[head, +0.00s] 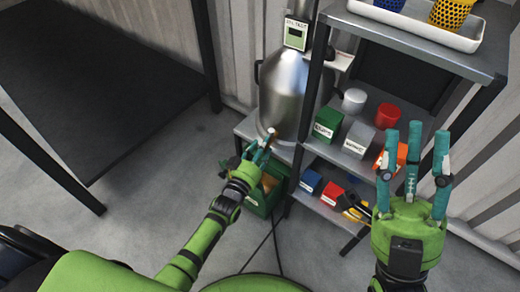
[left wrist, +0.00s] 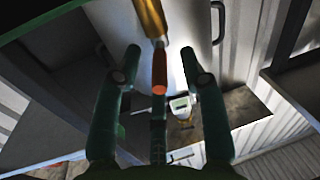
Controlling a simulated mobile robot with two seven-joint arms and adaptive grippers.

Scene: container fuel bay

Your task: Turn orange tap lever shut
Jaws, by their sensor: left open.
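The silver metal tank (head: 284,88) stands on a low shelf at the centre of the head view. In the left wrist view a brass tap (left wrist: 151,18) juts from the tank, with an orange lever (left wrist: 159,68) on it. My left gripper (head: 262,148) is at the tank's foot; in the left wrist view its open fingers (left wrist: 159,62) stand on both sides of the lever, which lies between them. I cannot tell whether any finger touches it. In the head view the fingers largely hide the lever. My right gripper (head: 413,160) is open and empty, fingers up, before the shelves.
A green crate (head: 262,203) stands on the floor below my left gripper. The shelf unit (head: 400,33) at right holds a white tray (head: 425,22), small coloured boxes, including a green one (head: 327,124), and a red canister (head: 388,116). A dark table (head: 95,80) stands at left.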

